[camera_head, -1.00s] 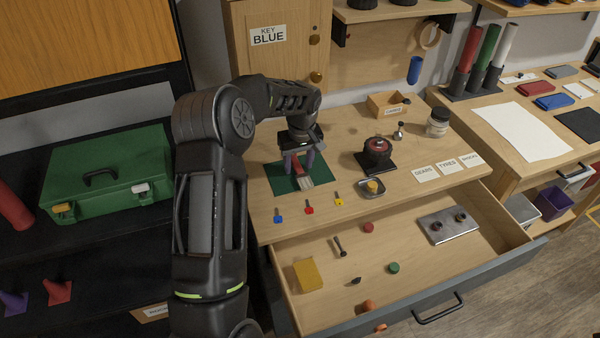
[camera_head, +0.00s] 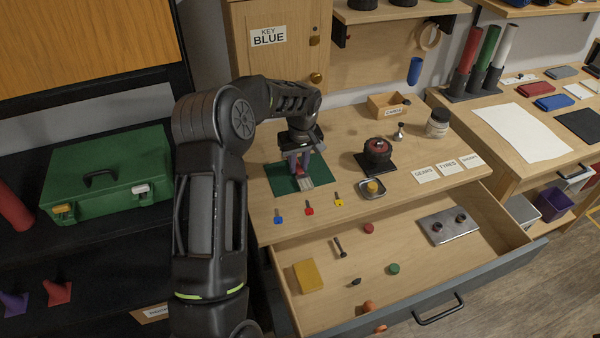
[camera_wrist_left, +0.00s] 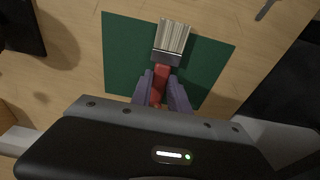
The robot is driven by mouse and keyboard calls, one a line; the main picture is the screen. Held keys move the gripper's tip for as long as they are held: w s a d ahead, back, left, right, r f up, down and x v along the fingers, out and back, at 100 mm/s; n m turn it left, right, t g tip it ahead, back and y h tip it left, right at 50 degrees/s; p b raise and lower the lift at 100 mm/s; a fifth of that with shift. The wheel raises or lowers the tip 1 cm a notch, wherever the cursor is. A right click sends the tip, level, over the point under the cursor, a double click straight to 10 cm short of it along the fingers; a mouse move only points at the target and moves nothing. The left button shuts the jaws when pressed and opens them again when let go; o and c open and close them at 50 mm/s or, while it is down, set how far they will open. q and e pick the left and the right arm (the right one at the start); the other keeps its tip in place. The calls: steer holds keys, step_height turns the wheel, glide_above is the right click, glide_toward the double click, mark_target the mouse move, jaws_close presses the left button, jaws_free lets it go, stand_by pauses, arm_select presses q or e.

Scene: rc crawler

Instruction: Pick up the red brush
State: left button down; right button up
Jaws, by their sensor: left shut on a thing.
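The red brush (camera_head: 304,181) is over the green mat (camera_head: 281,182) on the wooden bench top. In the left wrist view the brush (camera_wrist_left: 161,82) has a red handle, a metal ferrule and pale bristles pointing away from my gripper. My left gripper (camera_head: 299,163) reaches down from above, and its purple-grey fingers are shut on the red handle. In the left wrist view the fingers (camera_wrist_left: 161,90) sit on both sides of the handle. The rest of the handle is hidden by the gripper. I cannot tell whether the brush touches the mat (camera_wrist_left: 120,56).
Blue, red and yellow keys (camera_head: 309,209) lie in front of the mat. A black stand with a red-topped part (camera_head: 377,152) and a small tray (camera_head: 371,188) are to the right. An open drawer (camera_head: 440,286) with loose parts juts out below. A green toolbox (camera_head: 105,185) stands left.

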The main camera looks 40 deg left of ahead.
mark_target(299, 168)
arm_select(q)
steer(key=shift+r, duration=0.1)
step_height(299, 168, up, 10)
steer(key=p, duration=0.5)
